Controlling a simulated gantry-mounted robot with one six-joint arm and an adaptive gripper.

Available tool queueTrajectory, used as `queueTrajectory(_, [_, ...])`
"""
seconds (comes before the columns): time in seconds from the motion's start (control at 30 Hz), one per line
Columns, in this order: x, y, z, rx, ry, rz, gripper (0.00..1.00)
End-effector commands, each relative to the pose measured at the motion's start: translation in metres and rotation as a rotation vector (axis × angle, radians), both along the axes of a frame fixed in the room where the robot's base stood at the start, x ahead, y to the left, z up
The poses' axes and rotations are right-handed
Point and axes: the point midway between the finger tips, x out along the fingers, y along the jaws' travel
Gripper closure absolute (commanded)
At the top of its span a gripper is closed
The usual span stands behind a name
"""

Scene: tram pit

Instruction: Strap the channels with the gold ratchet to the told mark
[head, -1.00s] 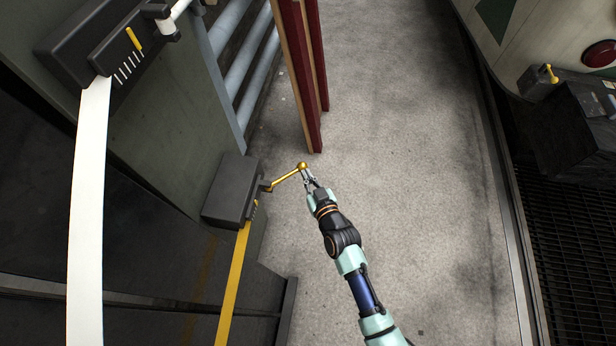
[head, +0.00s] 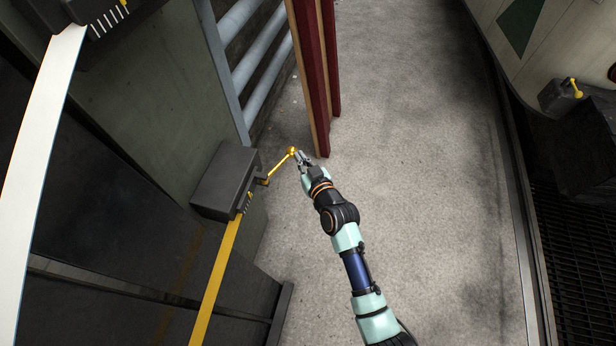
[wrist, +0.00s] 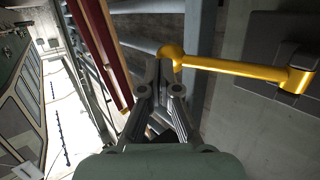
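The gold ratchet is a dark box (head: 226,181) on the end of the grey-green panel, with a gold strap (head: 214,285) running down from it. Small pale marks (head: 246,201) show on its lower right edge, too small to read. Its gold crank handle (head: 279,168) sticks out up and right, ending in a round knob. My gripper (head: 298,156) is at that knob. In the wrist view the fingers (wrist: 158,68) are closed together at the knob of the handle (wrist: 235,68); the fingertips partly hide the knob.
A second ratchet box (head: 95,22) with a white strap (head: 38,150) is at the top left. Dark red posts (head: 318,80) stand just beyond my gripper. Grey pipes (head: 240,60) run behind the panel. The concrete floor (head: 420,180) to the right is clear.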

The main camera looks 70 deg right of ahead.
Motion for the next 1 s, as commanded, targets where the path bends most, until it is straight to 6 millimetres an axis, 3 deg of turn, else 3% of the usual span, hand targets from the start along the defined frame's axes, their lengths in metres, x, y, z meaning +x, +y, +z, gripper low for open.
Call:
queueTrajectory(0.5, [0.033, -0.016, 0.001, 0.0, 0.0, 0.001, 1.0])
queueTrajectory(1.0, [0.038, -0.018, 0.0, 0.0, 0.0, 0.0, 1.0])
